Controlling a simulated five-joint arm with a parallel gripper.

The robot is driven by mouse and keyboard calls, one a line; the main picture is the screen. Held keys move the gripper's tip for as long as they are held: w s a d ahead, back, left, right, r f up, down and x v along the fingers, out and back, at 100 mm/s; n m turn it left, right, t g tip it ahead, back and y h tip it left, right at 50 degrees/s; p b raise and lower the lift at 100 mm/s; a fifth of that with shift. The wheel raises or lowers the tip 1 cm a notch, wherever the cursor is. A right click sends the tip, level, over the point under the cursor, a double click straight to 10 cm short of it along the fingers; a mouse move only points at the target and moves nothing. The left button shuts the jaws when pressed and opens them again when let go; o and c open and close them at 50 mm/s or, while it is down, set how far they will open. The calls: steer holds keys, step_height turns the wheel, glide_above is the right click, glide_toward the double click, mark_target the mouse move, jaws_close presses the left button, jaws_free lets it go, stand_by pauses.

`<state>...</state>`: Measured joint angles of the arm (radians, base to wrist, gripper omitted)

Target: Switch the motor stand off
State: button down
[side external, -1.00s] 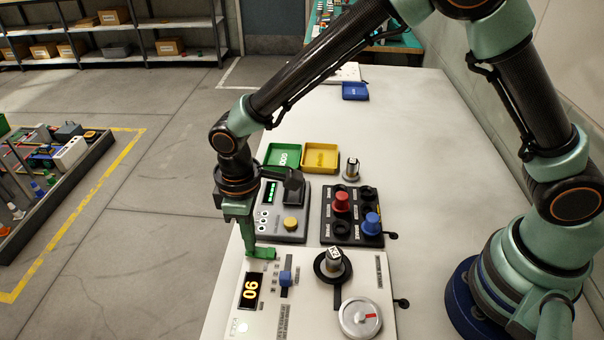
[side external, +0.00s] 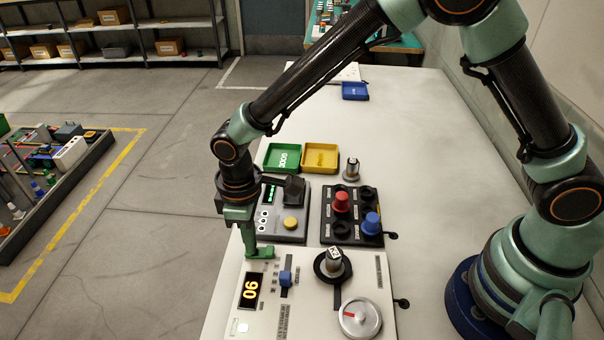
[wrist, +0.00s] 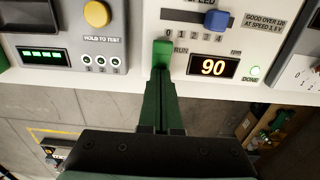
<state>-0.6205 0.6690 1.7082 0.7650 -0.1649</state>
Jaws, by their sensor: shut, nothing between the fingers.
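The motor stand is a pale panel (side external: 308,308) at the bench's near end in the side view. It has a display (side external: 250,290) reading 90, also in the wrist view (wrist: 213,67), a blue speed slider (side external: 285,278), and a silver disc (side external: 359,318) with a red mark. A green RUN switch (wrist: 162,50) is beside the RUN label in the wrist view. My gripper (side external: 248,252) points down at the panel's far left edge. Its shut, empty fingertips (wrist: 160,88) reach the switch; contact and the switch's position are unclear.
A grey test unit (side external: 290,225) with a yellow button stands just beyond the panel. A black holder (side external: 352,229) with red and blue knobs is right of it. Green (side external: 283,157) and yellow (side external: 320,157) trays lie farther back. The far bench is mostly clear.

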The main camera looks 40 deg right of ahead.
step_height(320, 180, up, 7)
stand_by(0.8)
steer(key=d+r+m+t, duration=0.2)
steer(key=d+r+m, duration=0.2)
steer(key=d+r, duration=0.85)
steer(key=s+d+r+m+t, duration=0.1)
steer(key=s+d+m, duration=0.1)
steer(key=s+d, duration=0.2)
steer(key=s+d+m+t, duration=0.2)
steer(key=s+d+m, duration=0.1)
steer(key=d, duration=0.6)
steer(key=shift+s+d+r+t, duration=0.25)
steer(key=shift+s+r+t, duration=0.05)
steer(key=shift+s+r, duration=0.1)
